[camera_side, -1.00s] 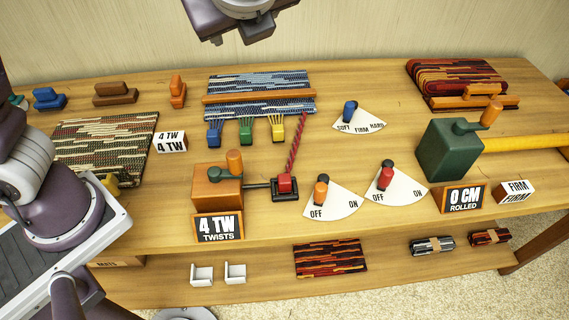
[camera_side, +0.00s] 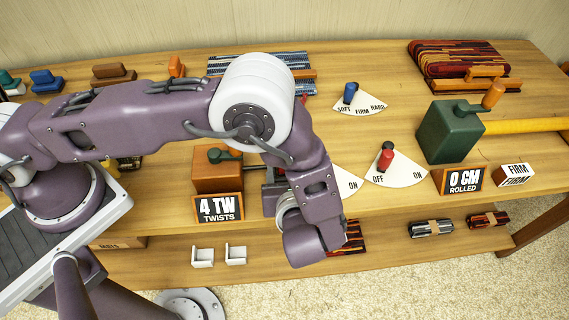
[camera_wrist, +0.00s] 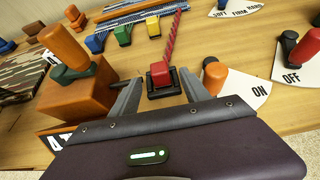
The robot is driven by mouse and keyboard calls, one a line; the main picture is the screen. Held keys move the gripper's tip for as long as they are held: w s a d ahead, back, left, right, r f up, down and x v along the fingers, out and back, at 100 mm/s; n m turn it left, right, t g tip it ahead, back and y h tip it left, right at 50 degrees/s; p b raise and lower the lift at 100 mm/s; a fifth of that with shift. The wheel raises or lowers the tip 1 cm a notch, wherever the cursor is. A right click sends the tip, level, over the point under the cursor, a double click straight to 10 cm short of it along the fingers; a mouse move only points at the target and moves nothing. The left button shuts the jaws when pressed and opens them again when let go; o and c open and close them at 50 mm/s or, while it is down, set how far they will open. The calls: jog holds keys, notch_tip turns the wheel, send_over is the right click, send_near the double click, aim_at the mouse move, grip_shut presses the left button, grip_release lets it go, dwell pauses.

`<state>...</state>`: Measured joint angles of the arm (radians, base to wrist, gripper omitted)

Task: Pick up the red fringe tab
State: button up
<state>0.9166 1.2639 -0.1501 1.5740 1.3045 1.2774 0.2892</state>
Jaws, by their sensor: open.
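The red fringe tab (camera_wrist: 160,74) sits in a small black holder (camera_wrist: 163,90) at the near end of a twisted red cord (camera_wrist: 173,38) in the wrist view. My gripper (camera_wrist: 159,78) is open, its two grey fingers on either side of the tab's holder in that picture. Whether the fingers are level with the tab or above it, I cannot tell. The fingers appear apart from the tab. In the side view my arm hides the tab and the fingers.
An orange box with a crank (camera_wrist: 78,100) stands close left of my fingers. An orange-knobbed OFF/ON dial (camera_wrist: 215,76) is close on the right, with a red-knobbed dial (camera_wrist: 300,50) beyond. Blue (camera_wrist: 95,42), green (camera_wrist: 123,35) and yellow (camera_wrist: 152,27) tabs lie farther back.

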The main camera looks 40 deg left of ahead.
jog(key=x, duration=0.6)
jog(key=shift+a+r, duration=0.1)
jog(key=shift+r, duration=0.1)
grip_shut()
